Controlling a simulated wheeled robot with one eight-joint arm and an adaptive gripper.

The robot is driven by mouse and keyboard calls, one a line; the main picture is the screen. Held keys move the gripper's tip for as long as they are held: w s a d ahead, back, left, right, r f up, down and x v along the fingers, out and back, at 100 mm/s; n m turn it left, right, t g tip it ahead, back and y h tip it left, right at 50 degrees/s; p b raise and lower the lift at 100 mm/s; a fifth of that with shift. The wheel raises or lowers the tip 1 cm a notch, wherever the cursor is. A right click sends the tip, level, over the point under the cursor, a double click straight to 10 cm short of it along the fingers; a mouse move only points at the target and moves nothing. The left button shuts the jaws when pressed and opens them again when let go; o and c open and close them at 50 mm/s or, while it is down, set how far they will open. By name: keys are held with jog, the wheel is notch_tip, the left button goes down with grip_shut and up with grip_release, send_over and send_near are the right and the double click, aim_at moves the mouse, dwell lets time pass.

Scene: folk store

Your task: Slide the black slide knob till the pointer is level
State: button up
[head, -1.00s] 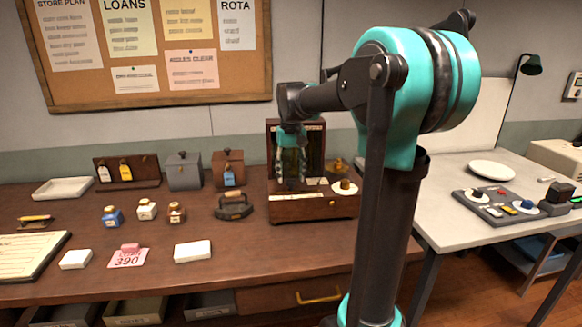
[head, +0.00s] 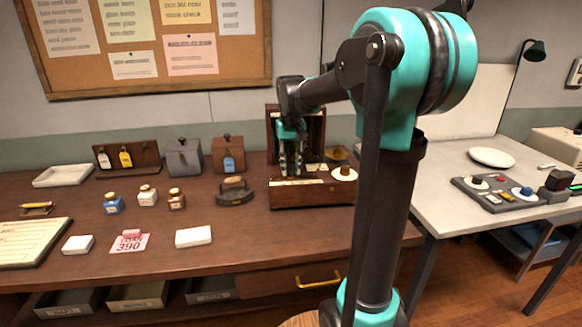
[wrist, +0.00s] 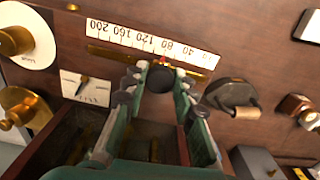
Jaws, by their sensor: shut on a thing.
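The wooden instrument box (head: 313,195) stands on the dark counter with its lid raised. In the wrist view the black slide knob (wrist: 160,79) sits on a brass slot (wrist: 115,56) beside a white scale (wrist: 150,42) numbered 200 to 40, upside down here. A red mark shows by the knob, near the low-number part. My gripper (wrist: 158,82) points down with its fingers around the knob, shut on it; it also shows in the head view (head: 291,172). The pointer (wrist: 82,86) is a small brass needle on a white card (wrist: 86,88), and looks tilted.
A white dial with a brass knob (wrist: 13,41) and a brass pan (wrist: 25,112) are at the wrist view's left. Several small bottles and a white tray (head: 63,176) are further left.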

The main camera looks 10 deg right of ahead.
jog(key=shift+d, duration=0.2)
jog(key=shift+s+d, duration=0.1)
jog(key=shift+d, duration=1.1)
jog(key=o, duration=0.9)
jog(key=shift+r, duration=0.1)
notch_tip(320, 180, up, 7)
dwell(0.5)
